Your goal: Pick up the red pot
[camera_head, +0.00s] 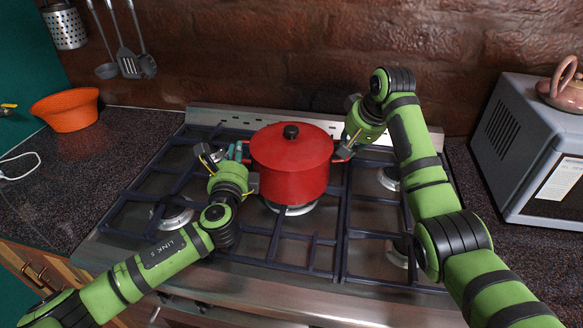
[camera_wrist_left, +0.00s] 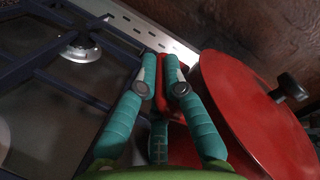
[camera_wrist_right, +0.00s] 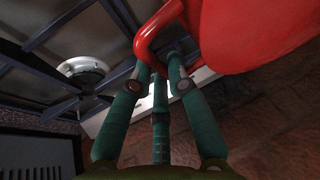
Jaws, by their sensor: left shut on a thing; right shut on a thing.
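The red pot (camera_head: 290,170) has a red lid with a black knob and is upright over the middle of the gas stove; I cannot tell whether it touches the grate. My left gripper (camera_head: 240,155) is at its left side, shut on the left handle, as the left wrist view (camera_wrist_left: 163,78) shows. My right gripper (camera_head: 346,148) is at its right side. In the right wrist view its teal fingers (camera_wrist_right: 158,72) are shut on the red loop handle (camera_wrist_right: 150,45). The underside of the pot is mostly hidden.
The stove's dark grates (camera_head: 300,245) surround the pot. A grey microwave (camera_head: 520,140) with a pinkish teapot (camera_head: 565,92) on top stands at the right. An orange bowl (camera_head: 66,110) is on the left counter. Utensils (camera_head: 128,62) hang on the brick wall behind.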

